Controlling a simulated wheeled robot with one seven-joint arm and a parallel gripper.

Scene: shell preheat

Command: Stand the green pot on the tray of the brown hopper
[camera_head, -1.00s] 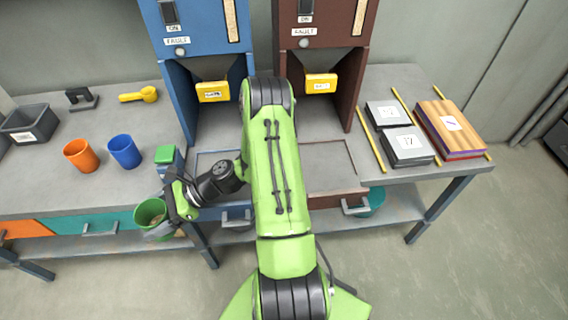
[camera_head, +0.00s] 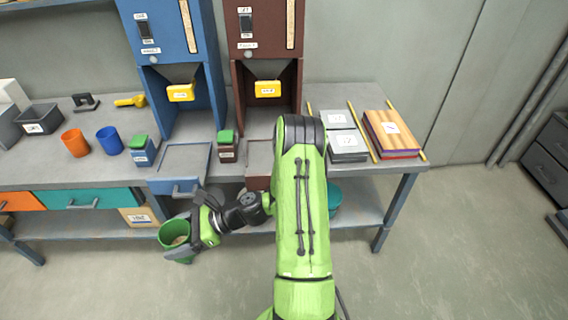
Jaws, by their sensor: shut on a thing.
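My gripper (camera_head: 193,233) is shut on the green pot (camera_head: 175,242) and holds it in the air in front of the bench, below the benchtop's front edge. The pot's opening faces up and something pale shows inside. The brown hopper (camera_head: 266,25) stands on the bench, right of the blue hopper (camera_head: 170,30). It has a yellow outlet flap (camera_head: 268,89). Its tray (camera_head: 260,152) lies at the bench front below it, partly hidden behind my arm. The part of the tray I can see is empty.
A blue box with green top (camera_head: 142,152) and a brown box with green top (camera_head: 227,148) flank the blue hopper's tray (camera_head: 186,157). Orange cup (camera_head: 75,142) and blue cup (camera_head: 110,140) stand left. Labelled plates (camera_head: 346,143) and boards (camera_head: 393,134) lie right.

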